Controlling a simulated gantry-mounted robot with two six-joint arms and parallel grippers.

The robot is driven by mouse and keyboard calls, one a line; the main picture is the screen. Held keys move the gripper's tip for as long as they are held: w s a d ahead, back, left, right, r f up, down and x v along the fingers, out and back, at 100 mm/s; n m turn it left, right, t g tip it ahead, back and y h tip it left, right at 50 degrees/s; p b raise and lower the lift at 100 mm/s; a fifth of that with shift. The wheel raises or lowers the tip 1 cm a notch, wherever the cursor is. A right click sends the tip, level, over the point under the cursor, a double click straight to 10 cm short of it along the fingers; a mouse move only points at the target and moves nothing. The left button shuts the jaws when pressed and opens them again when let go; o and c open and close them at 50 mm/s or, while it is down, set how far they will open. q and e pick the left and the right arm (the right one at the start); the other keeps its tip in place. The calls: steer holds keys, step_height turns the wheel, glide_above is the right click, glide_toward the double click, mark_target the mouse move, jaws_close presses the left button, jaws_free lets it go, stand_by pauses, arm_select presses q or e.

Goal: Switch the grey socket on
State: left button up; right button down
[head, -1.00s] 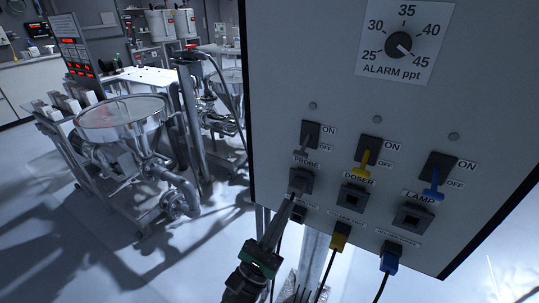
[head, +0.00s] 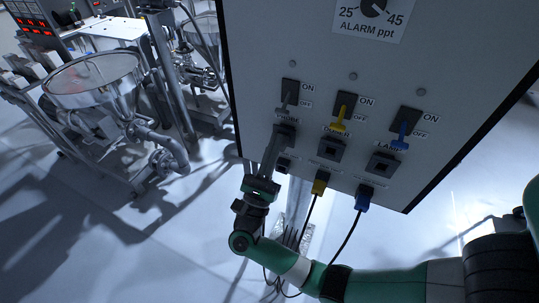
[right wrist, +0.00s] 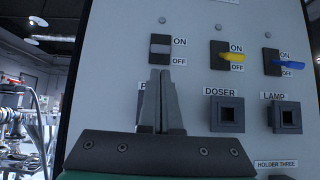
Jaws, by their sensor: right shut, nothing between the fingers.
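The grey switch (head: 286,103) sits above the PROBE label on the panel, its lever angled down toward OFF. It also shows in the right wrist view (right wrist: 160,48), just above the fingertips. The grey PROBE socket (head: 285,132) is below it, partly covered by my right gripper (head: 279,140). My right gripper is shut and empty, its fingers pointing up at the panel below the switch. In the right wrist view, its fingers (right wrist: 160,76) hide the socket and most of the PROBE label. No contact with the switch is visible. My left gripper is not in view.
The yellow DOSER switch (head: 343,112) and blue LAMP switch (head: 403,130) are to the right, levers down. Yellow (head: 320,184) and blue (head: 363,198) plugs with black cables hang at the panel's lower edge. An alarm dial (head: 373,7) is above. A steel hopper (head: 92,80) stands left.

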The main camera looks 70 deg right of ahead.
mark_target(286, 103)
steer(key=x, duration=0.4)
steer(key=shift+d, duration=0.1)
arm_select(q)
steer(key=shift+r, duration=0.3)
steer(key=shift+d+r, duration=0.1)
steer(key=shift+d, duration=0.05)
arm_select(e)
steer(key=shift+r, duration=0.15)
steer(key=shift+p, duration=0.35)
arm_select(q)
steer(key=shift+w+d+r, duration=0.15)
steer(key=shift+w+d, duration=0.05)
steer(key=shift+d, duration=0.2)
arm_select(e)
steer(key=shift+a+r+y, duration=0.15)
steer(key=shift+a+y, duration=0.1)
steer(key=shift+y, duration=0.15)
